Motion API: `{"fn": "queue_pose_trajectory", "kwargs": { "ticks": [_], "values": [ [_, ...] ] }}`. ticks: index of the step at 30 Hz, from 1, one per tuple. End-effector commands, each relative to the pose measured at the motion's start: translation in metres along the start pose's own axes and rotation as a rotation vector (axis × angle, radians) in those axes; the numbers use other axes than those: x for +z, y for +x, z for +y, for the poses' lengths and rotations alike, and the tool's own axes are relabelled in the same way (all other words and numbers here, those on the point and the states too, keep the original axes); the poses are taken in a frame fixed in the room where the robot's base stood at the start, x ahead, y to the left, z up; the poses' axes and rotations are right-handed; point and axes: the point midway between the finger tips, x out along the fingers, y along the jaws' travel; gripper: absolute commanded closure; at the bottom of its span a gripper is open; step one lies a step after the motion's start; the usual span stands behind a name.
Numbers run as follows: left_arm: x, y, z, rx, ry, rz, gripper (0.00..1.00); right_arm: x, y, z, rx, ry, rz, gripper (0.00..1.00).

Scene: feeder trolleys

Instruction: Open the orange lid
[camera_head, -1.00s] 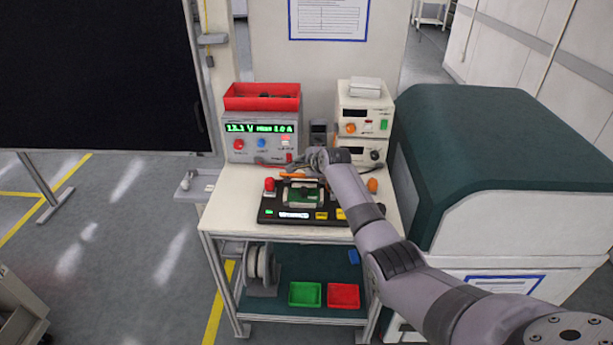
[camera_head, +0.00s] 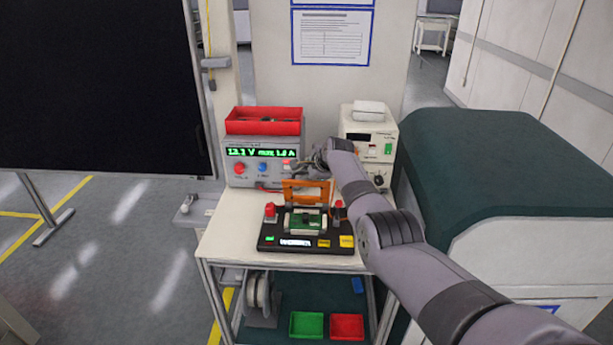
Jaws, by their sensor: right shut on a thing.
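The orange lid (camera_head: 298,190) is an upright, frame-like piece at the back of the black test fixture (camera_head: 270,243) on the trolley top. A green board (camera_head: 305,222) sits uncovered in the fixture, in front of the lid. My right gripper (camera_head: 318,168) is at the lid's upper edge, shut on the lid. Its fingertips are small and partly hidden by my right arm, which comes in from the lower right. My left gripper is not in view.
A power supply (camera_head: 262,173) with a red bin (camera_head: 263,127) on top stands behind left. A white instrument (camera_head: 372,138) stands behind right. A large green-topped cabinet (camera_head: 500,165) borders the trolley's right. Green (camera_head: 306,326) and red (camera_head: 347,327) trays lie on the lower shelf.

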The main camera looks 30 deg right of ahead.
Motion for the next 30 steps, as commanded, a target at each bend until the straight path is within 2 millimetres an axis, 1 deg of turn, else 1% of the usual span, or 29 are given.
{"fn": "queue_pose_trajectory", "kwargs": {
  "ticks": [11,12,16,25,30],
  "values": [
    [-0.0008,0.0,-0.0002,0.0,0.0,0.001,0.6,-0.0012,-0.0003,-0.0008,-0.001,-0.004,0.003,1.0],
    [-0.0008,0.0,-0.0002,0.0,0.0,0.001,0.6,-0.0012,-0.0003,-0.0008,-0.001,-0.003,0.003,0.91],
    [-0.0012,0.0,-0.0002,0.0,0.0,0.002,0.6,-0.001,-0.0002,-0.0006,-0.001,-0.003,0.002,0.83],
    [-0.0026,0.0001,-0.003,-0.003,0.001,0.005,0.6,-0.0005,-0.0001,0.0,0.0,-0.001,0.001,0.83],
    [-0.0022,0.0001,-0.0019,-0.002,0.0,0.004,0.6,-0.0002,-0.0042,-0.0005,-0.001,-0.002,0.0,0.83]
  ]
}}
